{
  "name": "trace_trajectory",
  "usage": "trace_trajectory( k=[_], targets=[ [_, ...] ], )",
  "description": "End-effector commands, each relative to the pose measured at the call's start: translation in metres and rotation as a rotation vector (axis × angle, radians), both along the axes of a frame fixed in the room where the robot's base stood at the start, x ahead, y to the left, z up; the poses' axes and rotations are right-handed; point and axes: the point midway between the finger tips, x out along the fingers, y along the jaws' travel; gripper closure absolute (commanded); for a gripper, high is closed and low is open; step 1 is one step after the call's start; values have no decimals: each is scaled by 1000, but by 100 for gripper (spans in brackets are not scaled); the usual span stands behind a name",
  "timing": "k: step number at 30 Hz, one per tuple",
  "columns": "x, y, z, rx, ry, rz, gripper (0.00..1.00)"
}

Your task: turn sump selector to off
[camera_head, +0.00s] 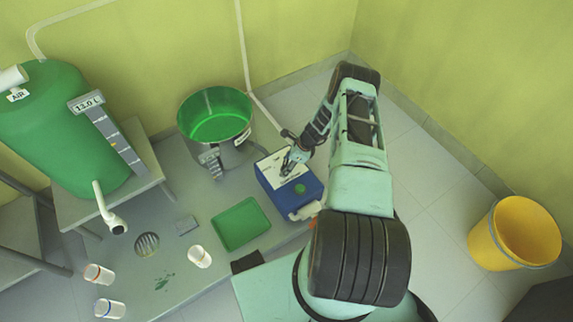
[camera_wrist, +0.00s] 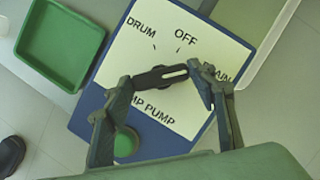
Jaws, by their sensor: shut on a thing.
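The sump selector is a dark bar knob (camera_wrist: 160,77) with a white stripe, on the white top plate (camera_wrist: 215,45) of a blue box (camera_head: 303,196). The plate reads DRUM at upper left, OFF at top, a partly hidden label ending in "AIN" at right, and PUMP below. The white stripe lies toward the right end of the knob, pointing toward the "AIN" label. My gripper (camera_wrist: 160,80) is shut on the knob, one finger at each end of it. In the head view my gripper (camera_head: 292,156) is over the plate and hides much of the knob.
A green button (camera_wrist: 126,141) sits on the box below the knob. A green tray (camera_head: 241,223) lies left of the box, and a green-filled steel pot (camera_head: 215,120) stands behind. A yellow bucket (camera_head: 515,233) stands far right.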

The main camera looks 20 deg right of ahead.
Motion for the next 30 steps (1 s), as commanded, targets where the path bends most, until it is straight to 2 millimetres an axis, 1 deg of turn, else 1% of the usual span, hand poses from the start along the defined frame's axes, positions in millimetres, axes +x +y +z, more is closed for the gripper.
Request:
trace_trajectory(
  k=[8,17,24,30],
  targets=[
    [1,-1,-5,-1,1,86,72],
    [3,-1,-8,-2,0,319,72],
    [4,-2,-4,-1,1,517,72],
    [5,-1,-1,1,2,649,72]
  ],
)
